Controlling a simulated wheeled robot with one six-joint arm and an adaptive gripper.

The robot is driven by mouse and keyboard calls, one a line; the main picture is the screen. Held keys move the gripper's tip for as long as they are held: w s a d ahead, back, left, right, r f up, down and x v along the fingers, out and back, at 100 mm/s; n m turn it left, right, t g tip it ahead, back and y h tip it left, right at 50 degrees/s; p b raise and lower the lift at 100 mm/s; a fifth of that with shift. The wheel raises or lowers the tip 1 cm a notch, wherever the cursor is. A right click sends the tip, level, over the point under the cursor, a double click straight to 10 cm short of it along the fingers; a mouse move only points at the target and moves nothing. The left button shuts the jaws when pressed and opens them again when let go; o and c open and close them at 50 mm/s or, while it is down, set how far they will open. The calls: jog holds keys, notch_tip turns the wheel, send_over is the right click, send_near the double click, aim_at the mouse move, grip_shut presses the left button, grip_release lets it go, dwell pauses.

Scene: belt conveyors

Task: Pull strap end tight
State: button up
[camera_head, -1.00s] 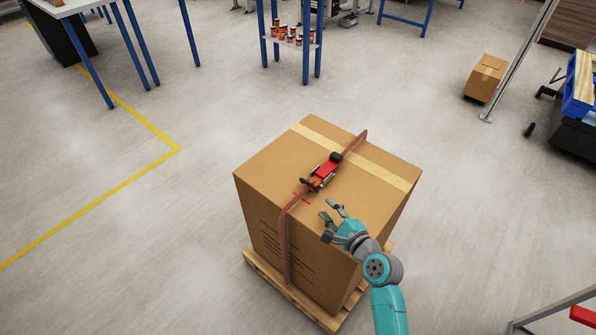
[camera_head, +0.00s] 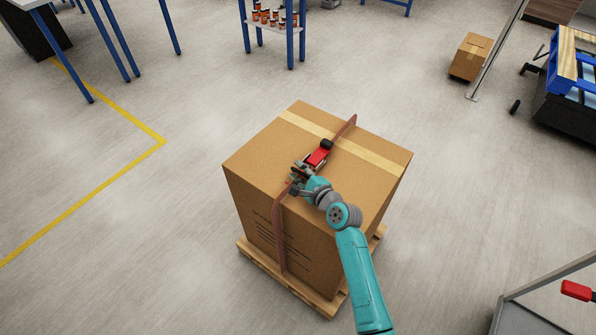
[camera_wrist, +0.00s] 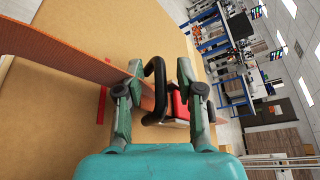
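A brown strap (camera_head: 278,235) runs up the near face of a large cardboard box (camera_head: 250,160) and across its top. A red and black ratchet (camera_head: 319,157) sits on the strap on the box top. My gripper (camera_head: 298,178) is at the near-left end of the ratchet, over the strap. In the wrist view, my gripper's fingers (camera_wrist: 158,75) are apart, with the ratchet's black loop handle (camera_wrist: 154,85) between them. The strap (camera_wrist: 50,52) passes behind the fingers. A thin red strip (camera_wrist: 102,105) crosses near the strap. Whether any finger touches the strap is unclear.
The box stands on a wooden pallet (camera_head: 318,298) with clear floor around it. A shelf with small jars (camera_head: 268,17) is behind. A smaller box (camera_head: 469,57) and a blue-framed cart (camera_head: 570,75) stand at the right.

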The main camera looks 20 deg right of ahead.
jog(key=shift+w+a+f, duration=0.1)
jog(key=shift+w, duration=0.15)
grip_shut()
